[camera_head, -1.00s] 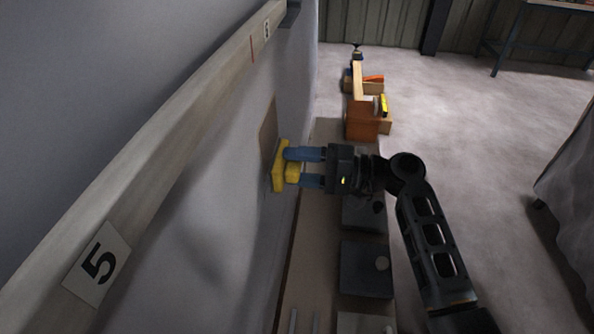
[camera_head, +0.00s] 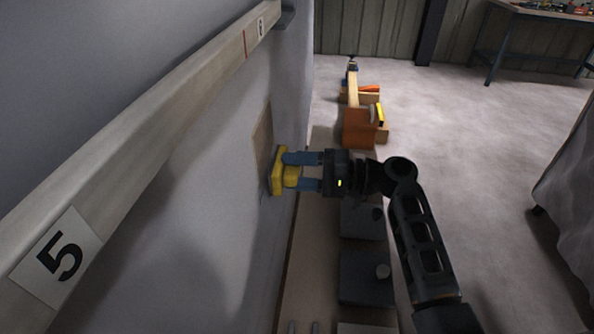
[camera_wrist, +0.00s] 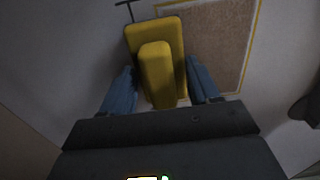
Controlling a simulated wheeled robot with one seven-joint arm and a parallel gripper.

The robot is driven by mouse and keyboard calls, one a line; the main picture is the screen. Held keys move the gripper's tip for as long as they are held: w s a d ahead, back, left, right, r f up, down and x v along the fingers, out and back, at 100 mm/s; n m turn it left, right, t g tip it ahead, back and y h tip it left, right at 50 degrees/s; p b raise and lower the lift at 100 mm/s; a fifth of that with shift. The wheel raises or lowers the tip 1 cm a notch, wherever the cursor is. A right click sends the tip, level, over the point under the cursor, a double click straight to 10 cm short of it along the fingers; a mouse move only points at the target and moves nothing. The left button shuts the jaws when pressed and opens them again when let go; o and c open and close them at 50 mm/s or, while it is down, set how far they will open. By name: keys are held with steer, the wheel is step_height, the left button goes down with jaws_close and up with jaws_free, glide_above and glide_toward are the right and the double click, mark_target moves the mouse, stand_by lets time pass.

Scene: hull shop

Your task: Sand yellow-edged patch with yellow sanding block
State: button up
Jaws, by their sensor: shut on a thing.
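The yellow sanding block (camera_head: 279,172) is held at the grey hull wall (camera_head: 205,190) by my gripper (camera_head: 301,172). My gripper is shut on its raised grip, with one blue finger on each side; the wrist view shows the block (camera_wrist: 157,75) between the fingers. The brown patch (camera_head: 263,138) lies on the wall just beyond the block. In the wrist view the patch (camera_wrist: 218,48) has a thin yellow edge, and the block overlaps its left side. Whether the block's face touches the wall is hard to tell.
A wooden rail (camera_head: 150,130) with a number 5 label (camera_head: 60,255) runs along the wall. Below my arm are dark boxes (camera_head: 365,275). An orange and wood tool carrier (camera_head: 360,128) stands further on. A workbench (camera_head: 535,20) is at the back right; floor is clear between.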

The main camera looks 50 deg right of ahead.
steer(key=shift+x, duration=0.9)
steer(key=shift+w+a+r+p, duration=0.1)
steer(key=shift+a+r+p, duration=0.05)
steer(key=shift+r+p, duration=5.5)
steer(key=shift+r, duration=1)
steer(key=shift+f+b, duration=4.95)
steer(key=shift+f, duration=1.8)
steer(key=shift+r+p, duration=4.35)
steer(key=shift+r, duration=0.9)
